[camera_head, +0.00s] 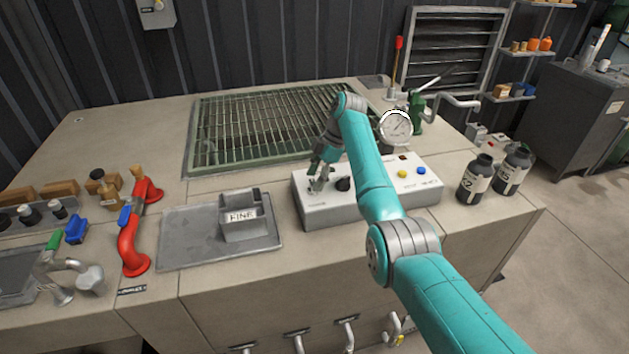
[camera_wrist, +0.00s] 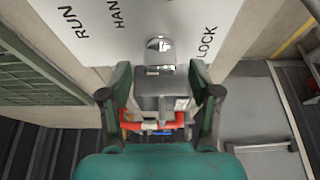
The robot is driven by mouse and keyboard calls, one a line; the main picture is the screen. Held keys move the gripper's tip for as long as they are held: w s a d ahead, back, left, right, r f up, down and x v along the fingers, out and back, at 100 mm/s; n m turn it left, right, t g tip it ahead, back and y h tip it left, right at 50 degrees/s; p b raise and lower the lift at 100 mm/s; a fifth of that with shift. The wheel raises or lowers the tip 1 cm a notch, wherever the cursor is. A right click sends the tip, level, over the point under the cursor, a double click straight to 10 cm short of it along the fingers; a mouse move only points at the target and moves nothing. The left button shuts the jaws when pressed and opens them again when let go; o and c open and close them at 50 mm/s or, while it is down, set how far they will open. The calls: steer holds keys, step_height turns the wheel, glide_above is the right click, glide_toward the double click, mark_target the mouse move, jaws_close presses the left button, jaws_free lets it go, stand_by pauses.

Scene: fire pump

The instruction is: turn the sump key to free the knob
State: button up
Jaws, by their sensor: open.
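The white control box (camera_head: 325,211) stands on the bench. The sump key (camera_wrist: 153,85) is a grey metal piece on its face, with a shiny rounded part at its far end. The labels RUN, HAND and LOCK show around it in the wrist view. My gripper (camera_wrist: 160,82) is open, one finger on each side of the key, with gaps showing. In the head view, my gripper (camera_head: 319,176) is low over the left part of the box and partly hides the key. A black knob (camera_head: 344,184) sits just right of it.
Yellow (camera_head: 401,174) and blue (camera_head: 421,171) buttons are on the box's right part. A round gauge (camera_head: 396,126) stands behind it. A grey tray (camera_head: 186,238) with a block marked FINE is at left, near a red pipe (camera_head: 129,244). Two dark bottles (camera_head: 475,180) stand at right.

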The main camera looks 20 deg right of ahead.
steer(key=v, duration=1)
steer(key=shift+r, duration=0.2)
steer(key=shift+s+d, duration=0.1)
steer(key=shift+d, duration=0.05)
